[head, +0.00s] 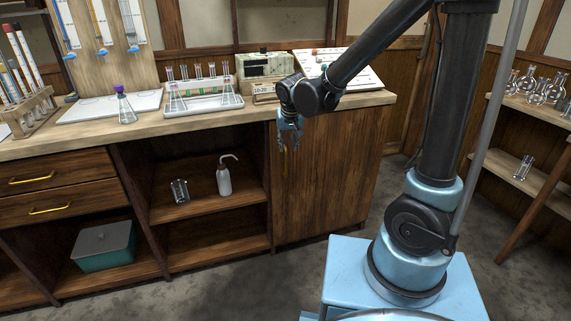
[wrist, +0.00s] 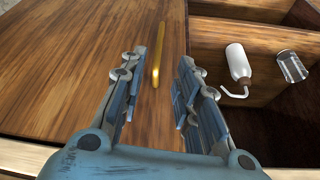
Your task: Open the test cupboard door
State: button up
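The test cupboard door (head: 335,180) is a plain brown wooden panel right of the open shelves, and it looks shut. It fills the left of the wrist view (wrist: 70,60). Its handle is an upright gold bar (wrist: 158,50) near the door's shelf-side edge; in the head view it is largely hidden by my gripper. My gripper (head: 289,140) hangs in front of the door's upper part, below the worktop edge. In the wrist view my gripper (wrist: 165,62) is open, with the near end of the bar in the gap between its fingers. Neither finger visibly touches the bar.
Open shelves beside the door hold a white wash bottle (head: 223,177) and a glass beaker (head: 180,190). The worktop (head: 260,108) above carries glassware, racks and a boxy device (head: 264,66). A glassware shelf (head: 530,108) stands at the right. Floor before the door is clear.

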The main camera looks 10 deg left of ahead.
aim_at(286, 163)
jog(key=shift+x, duration=6.45)
grip_shut()
